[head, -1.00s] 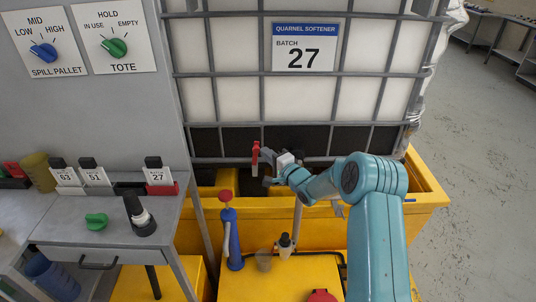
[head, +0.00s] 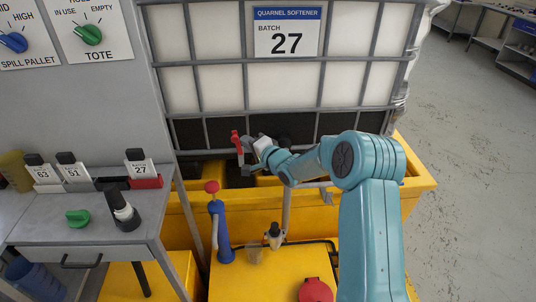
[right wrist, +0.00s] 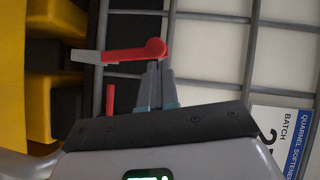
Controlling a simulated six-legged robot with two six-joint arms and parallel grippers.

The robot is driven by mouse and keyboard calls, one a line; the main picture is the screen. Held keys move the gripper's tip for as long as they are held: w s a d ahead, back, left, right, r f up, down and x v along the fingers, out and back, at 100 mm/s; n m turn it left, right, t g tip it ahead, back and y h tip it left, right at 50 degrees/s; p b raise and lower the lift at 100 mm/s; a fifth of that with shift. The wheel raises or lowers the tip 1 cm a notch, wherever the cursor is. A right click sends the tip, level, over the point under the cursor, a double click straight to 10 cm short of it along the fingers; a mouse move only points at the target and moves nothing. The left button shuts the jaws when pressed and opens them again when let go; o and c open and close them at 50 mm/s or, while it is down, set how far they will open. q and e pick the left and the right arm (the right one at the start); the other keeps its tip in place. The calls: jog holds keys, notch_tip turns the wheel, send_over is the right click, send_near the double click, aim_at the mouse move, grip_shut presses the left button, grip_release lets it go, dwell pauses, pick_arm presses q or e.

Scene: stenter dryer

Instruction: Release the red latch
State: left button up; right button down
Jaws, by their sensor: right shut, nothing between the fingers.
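The red latch (head: 237,142) is at the lower front of the caged white tote (head: 286,85), near its dark bottom band. In the right wrist view the latch (right wrist: 130,54) is a red arm running sideways from a round red end, with a grey piece at its far tip. My right gripper (head: 248,156) is beside the latch. In the right wrist view its fingers (right wrist: 155,72) are together and empty, just below the round red end; I cannot tell whether they touch it. A separate short red piece (right wrist: 110,98) shows lower left. My left gripper is out of view.
A yellow spill pallet (head: 420,185) surrounds the tote's base. A blue pump with a red knob (head: 221,235) and a small dark-topped bottle (head: 274,235) stand in front. A grey bench (head: 150,225) is at left. Open floor (head: 470,150) lies at right.

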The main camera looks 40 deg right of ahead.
jog(key=s+a+r+b, duration=0.2)
jog(key=s, duration=1.3)
jog(key=w+a+f+n+g+y, duration=0.1)
jog(key=w+a+f+y, duration=0.1)
jog(key=w+a+f, duration=0.3)
jog(key=a+f+y, duration=0.2)
jog(key=a, duration=0.5)
jog(key=s+a+f+n+g+y, duration=0.25)
jog(key=a+f+g, duration=0.25)
jog(key=a+f, duration=0.8)
jog(key=s+a+f+n+g, duration=0.4)
jog(key=s+a+f+g, duration=0.2)
jog(key=s+a+f, duration=0.35)
jog(key=s+d+f+n+g, duration=0.1)
jog(key=s+f+n+g, duration=0.3)
jog(key=s+n, duration=0.3)
jog(key=shift+s+h, duration=0.35)
jog(key=shift+s, duration=2.2)
